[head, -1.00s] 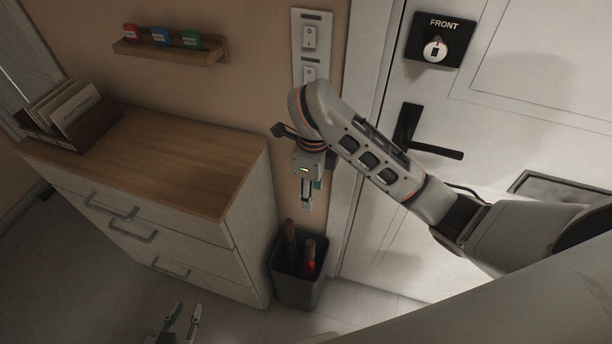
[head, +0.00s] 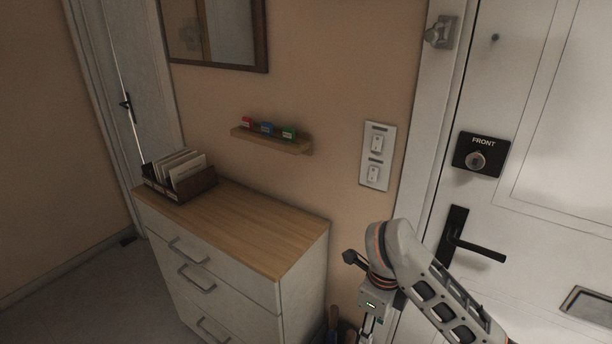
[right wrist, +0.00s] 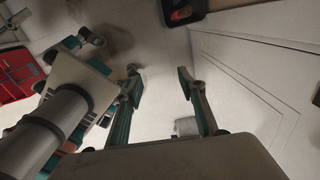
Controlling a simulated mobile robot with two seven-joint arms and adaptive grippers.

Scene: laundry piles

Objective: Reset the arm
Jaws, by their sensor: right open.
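My right gripper (head: 370,335) hangs at the bottom of the head view, to the right of the dresser, pointing down. Its fingertips are cut off there. In the right wrist view the right gripper (right wrist: 160,78) has its two fingers apart, with nothing between them. My left gripper is out of the head view. What seems to be my left arm's end (right wrist: 85,85) is at the left of the right wrist view; its jaws cannot be made out clearly.
A dresser (head: 240,225) carries a file box (head: 180,180). A small shelf (head: 270,140), a switch panel (head: 377,155) and the white front door (head: 560,220) with its black handle (head: 460,240) are behind my arm. A dark bin (right wrist: 200,13) and a red crate (right wrist: 18,75) are near.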

